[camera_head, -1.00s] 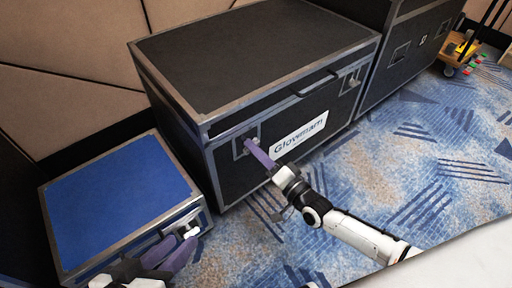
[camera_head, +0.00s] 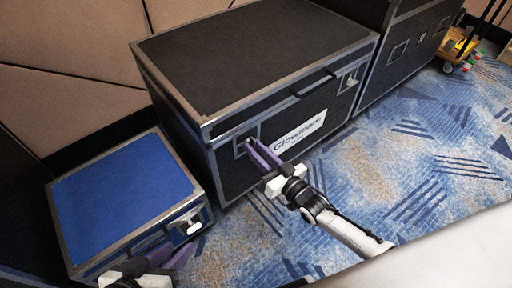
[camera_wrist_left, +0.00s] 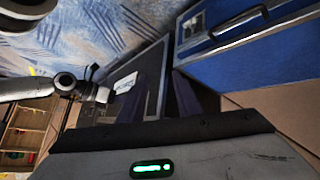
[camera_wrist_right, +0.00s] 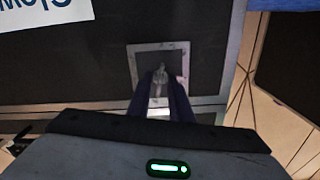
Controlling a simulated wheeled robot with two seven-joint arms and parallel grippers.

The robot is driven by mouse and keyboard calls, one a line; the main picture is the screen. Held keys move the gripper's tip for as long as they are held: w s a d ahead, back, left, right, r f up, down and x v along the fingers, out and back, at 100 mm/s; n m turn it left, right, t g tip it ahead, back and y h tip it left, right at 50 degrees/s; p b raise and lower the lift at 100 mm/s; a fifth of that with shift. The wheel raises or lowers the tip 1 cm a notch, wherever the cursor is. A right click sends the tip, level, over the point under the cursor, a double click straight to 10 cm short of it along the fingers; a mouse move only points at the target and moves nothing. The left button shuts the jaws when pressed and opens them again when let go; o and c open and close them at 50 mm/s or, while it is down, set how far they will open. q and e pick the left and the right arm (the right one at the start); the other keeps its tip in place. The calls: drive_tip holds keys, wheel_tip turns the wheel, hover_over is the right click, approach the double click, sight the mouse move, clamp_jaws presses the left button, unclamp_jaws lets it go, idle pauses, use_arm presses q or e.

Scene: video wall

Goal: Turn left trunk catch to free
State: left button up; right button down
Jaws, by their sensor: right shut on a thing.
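The black trunk (camera_head: 260,60) with a white label stands in the middle of the head view, lid down. Its left catch (camera_head: 247,143) is a small metal piece in a square plate on the front. In the right wrist view the catch (camera_wrist_right: 160,76) is upright between my fingertips. My right gripper (camera_head: 256,150) is shut on it; the fingertips partly hide it. The right catch (camera_head: 350,82) is farther right on the same front. My left gripper (camera_head: 182,258) is open and empty, low beside the blue case; its fingers stand apart in the left wrist view (camera_wrist_left: 168,90).
The blue case (camera_head: 125,195) stands left of the trunk, with a latch on its front. Another black case (camera_head: 410,45) stands to the right. A yellow cart (camera_head: 460,48) is at the far right. Patterned carpet (camera_head: 390,150) in front is clear.

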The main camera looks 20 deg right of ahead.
use_arm(q)
drive_tip(key=shift+s+a+f, duration=0.1)
drive_tip(key=shift+a+f, duration=0.05)
drive_tip(key=shift+f, duration=0.1)
use_arm(e)
drive_tip(key=shift+n, duration=1.1)
drive_tip(key=c, duration=1.9)
unclamp_jaws()
drive_tip(key=shift+c, duration=0.2)
use_arm(q)
drive_tip(key=shift+r, duration=0.1)
use_arm(e)
drive_tip(key=shift+s, duration=0.15)
